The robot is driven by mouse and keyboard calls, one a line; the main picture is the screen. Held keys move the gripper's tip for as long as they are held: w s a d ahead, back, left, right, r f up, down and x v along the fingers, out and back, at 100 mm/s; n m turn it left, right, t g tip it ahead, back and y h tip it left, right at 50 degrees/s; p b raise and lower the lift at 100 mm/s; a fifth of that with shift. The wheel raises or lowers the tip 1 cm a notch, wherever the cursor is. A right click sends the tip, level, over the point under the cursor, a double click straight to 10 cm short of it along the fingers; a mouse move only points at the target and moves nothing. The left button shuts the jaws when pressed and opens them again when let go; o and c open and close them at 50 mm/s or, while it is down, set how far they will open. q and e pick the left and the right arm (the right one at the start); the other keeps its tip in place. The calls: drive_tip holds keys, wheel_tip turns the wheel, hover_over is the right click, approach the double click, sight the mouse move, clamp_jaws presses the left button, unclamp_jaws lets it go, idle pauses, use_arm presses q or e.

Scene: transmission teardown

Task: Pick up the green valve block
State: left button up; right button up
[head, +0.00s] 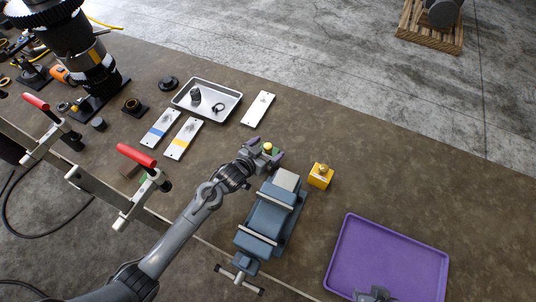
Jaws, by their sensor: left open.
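A blue vise (265,220) stands just below the left gripper. A yellow block (320,176) with a brass knob sits to its right. A purple tray (338,250) lies at lower right. A metal tray (235,106) holds small parts. Red-handled clamps (136,155) stand left.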

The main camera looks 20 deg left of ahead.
use_arm(q)
drive_tip(key=shift+w+d+f, duration=0.1)
drive_tip(key=shift+w+f, duration=0.05)
drive_tip(key=shift+w, duration=0.15)
drive_tip(key=c, duration=1.6)
